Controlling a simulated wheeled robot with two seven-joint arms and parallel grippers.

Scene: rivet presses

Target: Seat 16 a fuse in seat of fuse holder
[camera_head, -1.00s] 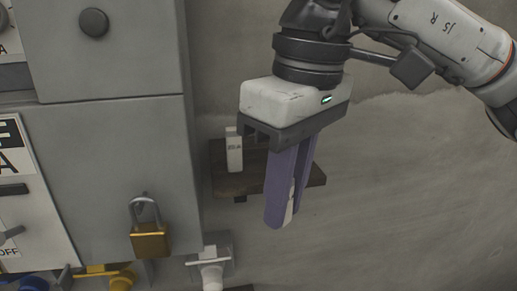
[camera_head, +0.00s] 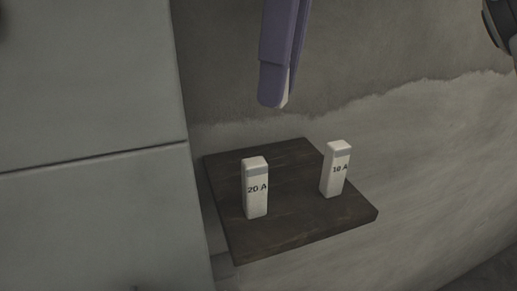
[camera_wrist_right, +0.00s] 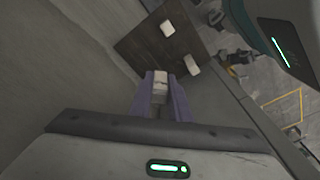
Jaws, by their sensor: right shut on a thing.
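My right gripper (camera_head: 275,97) is at the top of the head view, above the shelf, with its purple fingers pointing down. It is shut on a white fuse (camera_head: 285,98). Only a sliver of that fuse shows beside the fingertips, and its label is hidden. In the right wrist view the held fuse (camera_wrist_right: 160,78) shows pale between the two fingers (camera_wrist_right: 160,95). The fuse holder does not show in the current views. My left gripper is not in view.
A dark wooden shelf (camera_head: 300,225) on the wall bears two upright white fuses, one marked 20 A (camera_head: 256,190) and one that reads 10 A (camera_head: 336,170). A grey cabinet (camera_head: 90,220) stands to the left. The space right of the shelf is free.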

